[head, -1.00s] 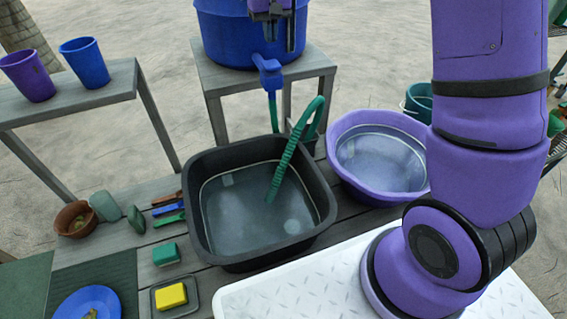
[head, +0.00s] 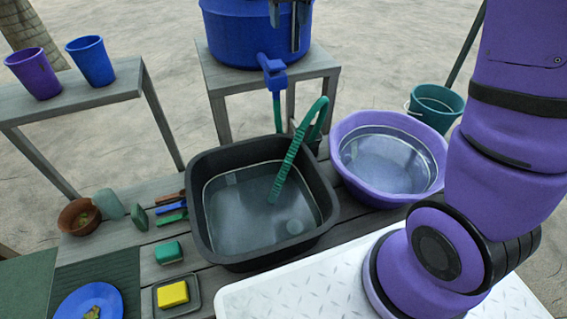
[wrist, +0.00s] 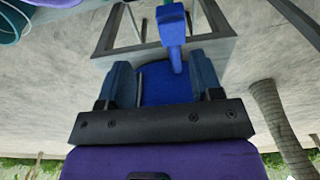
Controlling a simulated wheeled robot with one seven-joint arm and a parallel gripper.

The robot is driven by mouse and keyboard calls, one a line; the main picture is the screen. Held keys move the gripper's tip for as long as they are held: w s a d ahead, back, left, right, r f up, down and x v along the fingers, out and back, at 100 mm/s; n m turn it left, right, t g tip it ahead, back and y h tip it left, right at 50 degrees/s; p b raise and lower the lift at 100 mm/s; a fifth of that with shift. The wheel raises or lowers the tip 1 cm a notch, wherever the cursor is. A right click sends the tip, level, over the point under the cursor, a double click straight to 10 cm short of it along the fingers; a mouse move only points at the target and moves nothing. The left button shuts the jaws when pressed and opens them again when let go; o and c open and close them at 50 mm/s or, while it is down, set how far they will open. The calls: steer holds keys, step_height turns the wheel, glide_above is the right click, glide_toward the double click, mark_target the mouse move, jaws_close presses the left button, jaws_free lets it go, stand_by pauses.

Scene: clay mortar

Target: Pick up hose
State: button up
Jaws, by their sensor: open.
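The green ribbed hose (head: 291,156) hangs from the blue tap (head: 272,70) of the blue barrel (head: 240,35). It arches up and its free end dips into the black basin (head: 328,212), which holds water. My gripper (head: 285,25) is at the top of the head view, in front of the barrel, above the hose and apart from it. In the wrist view my gripper (wrist: 163,82) is open and empty, with the blue tap (wrist: 172,28) beyond the fingers. I cannot make out the hose clearly there.
A purple basin (head: 352,172) with water stands right of the black basin. Two cups, purple (head: 35,74) and blue (head: 92,63), stand on a side shelf. A yellow sponge (head: 172,294), brushes (head: 171,209) and a blue plate (head: 70,305) lie at the left.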

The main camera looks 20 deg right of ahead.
steer(key=s+d+r+t, duration=0.25)
steer(key=s+r, duration=0.45)
steer(key=s, duration=0.6)
steer(key=s+d+r, duration=0.1)
steer(key=s+d, duration=0.1)
steer(key=s, duration=0.8)
steer(key=m+g+y, duration=0.2)
steer(key=m+y, duration=0.2)
steer(key=y, duration=0.1)
glide_toward(303, 129)
steer(key=f, duration=0.2)
steer(key=shift+t, duration=0.25)
steer(key=shift+a+x, duration=0.1)
steer(key=shift+x, duration=2.4)
steer(key=shift+a+x, duration=0.15)
steer(key=shift+x, duration=2.4)
steer(key=shift+s+r, duration=0.1)
steer(key=shift+r, duration=0.05)
steer(key=c, duration=1)
